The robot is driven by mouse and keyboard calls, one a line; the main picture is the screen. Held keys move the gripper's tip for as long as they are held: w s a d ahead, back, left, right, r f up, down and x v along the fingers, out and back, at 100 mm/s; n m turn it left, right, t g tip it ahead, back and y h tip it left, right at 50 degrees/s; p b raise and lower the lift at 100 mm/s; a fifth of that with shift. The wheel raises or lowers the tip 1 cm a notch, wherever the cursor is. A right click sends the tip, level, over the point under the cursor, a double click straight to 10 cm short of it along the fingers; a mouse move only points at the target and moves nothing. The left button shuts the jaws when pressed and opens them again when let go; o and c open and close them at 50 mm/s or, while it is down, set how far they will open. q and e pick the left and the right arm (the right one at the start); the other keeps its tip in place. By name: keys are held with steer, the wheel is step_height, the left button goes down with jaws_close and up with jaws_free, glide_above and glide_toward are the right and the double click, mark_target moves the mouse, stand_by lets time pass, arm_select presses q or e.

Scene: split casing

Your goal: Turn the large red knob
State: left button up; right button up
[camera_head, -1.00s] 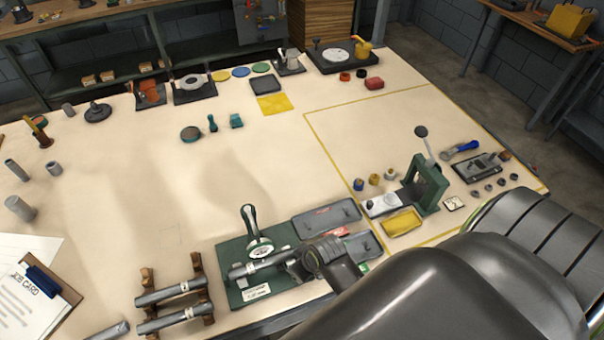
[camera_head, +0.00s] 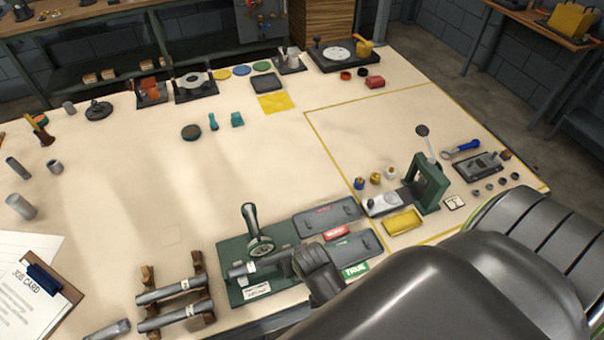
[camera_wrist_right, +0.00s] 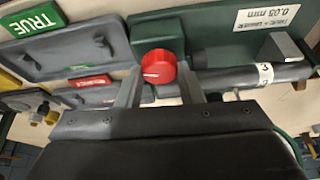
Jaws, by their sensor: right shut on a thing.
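The large red knob (camera_wrist_right: 158,67) has a white pointer line and sits at the end of the green gauge fixture in the right wrist view. My right gripper (camera_wrist_right: 160,88) has a finger on each side of it and is shut on it. In the head view my right gripper (camera_head: 308,262) covers the knob. A grey shaft (camera_head: 272,262) with a white band lies in the fixture. My left gripper is not in view.
Two grey trays lie beside the fixture, one with a red label (camera_head: 335,232) and one with a green TRUE label (camera_head: 355,270). A wooden rack (camera_head: 204,286) with grey shafts stands to the left. A green press (camera_head: 428,185) stands at the right.

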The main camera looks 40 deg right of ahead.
steer(key=shift+a+m+g+h, duration=0.1)
steer(key=shift+m+g+h, duration=0.3)
steer(key=shift+m, duration=1.1)
steer(key=o, duration=1)
steer(key=shift+c, duration=0.2)
steer(key=shift+w+r, duration=0.1)
